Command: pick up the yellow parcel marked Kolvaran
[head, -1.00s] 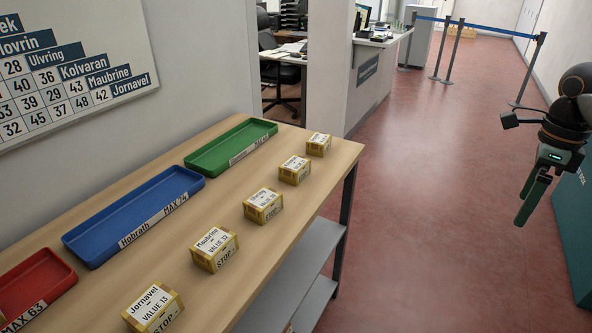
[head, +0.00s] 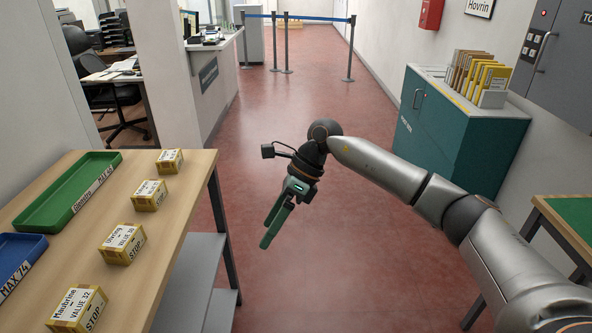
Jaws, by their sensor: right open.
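Several yellow parcels with white labels stand in a row on the wooden counter (head: 176,236) at the left. The nearest parcel (head: 78,308) reads Maubrine, value 32. The one behind it (head: 122,244) seems to read Uvring. The labels on the third parcel (head: 149,195) and the farthest parcel (head: 169,161) are too small to read, so I cannot tell whether either is marked Kolvaran. My right gripper (head: 270,232) is open and empty, pointing down over the floor to the right of the counter, apart from all parcels. My left gripper is out of view.
A green tray (head: 105,173) and a blue tray (head: 35,246) lie left of the parcels. A teal cabinet (head: 428,125) with upright folders (head: 476,75) stands at the right wall. A table with a green top (head: 578,212) is at the right edge. The red floor between is clear.

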